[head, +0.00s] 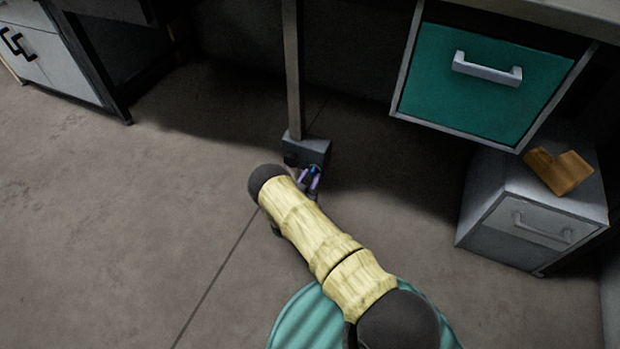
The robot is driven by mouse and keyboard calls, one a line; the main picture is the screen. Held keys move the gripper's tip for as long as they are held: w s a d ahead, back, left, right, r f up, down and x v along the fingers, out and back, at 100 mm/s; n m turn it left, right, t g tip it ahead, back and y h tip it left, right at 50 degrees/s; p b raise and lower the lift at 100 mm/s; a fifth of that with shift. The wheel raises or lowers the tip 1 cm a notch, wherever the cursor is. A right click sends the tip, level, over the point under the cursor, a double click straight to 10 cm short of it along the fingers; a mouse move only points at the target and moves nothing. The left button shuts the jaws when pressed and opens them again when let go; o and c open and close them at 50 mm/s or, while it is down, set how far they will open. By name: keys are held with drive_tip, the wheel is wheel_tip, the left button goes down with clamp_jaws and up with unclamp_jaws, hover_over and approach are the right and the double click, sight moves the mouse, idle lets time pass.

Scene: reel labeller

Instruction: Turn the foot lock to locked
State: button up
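The foot lock appears to be the small dark grey block (304,148) at the bottom of the bench's upright leg, near the floor. A small blue part (314,168) shows low on its front; I cannot tell whether it is the lock's knob or lever. My gripper (313,178) is right in front of the block, with purplish fingers close to the blue part. The view is too small to tell whether they touch it or are open or shut. My arm hides part of the gripper, and the lock's setting cannot be read.
A teal drawer (483,80) with a pale handle hangs under the bench (560,12) at the upper right. A grey cabinet (530,215) with a brown object (558,171) on top stands below it. A white cabinet (50,60) is at the upper left. The floor (120,220) at left is clear.

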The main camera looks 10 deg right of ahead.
drive_tip(key=shift+s+a+r+p, duration=0.15)
drive_tip(key=shift+s+a+p, duration=0.25)
drive_tip(key=shift+s, duration=0.1)
drive_tip(key=p+v, duration=0.5)
drive_tip(key=v, duration=1.1)
drive_tip(key=shift+p, duration=0.4)
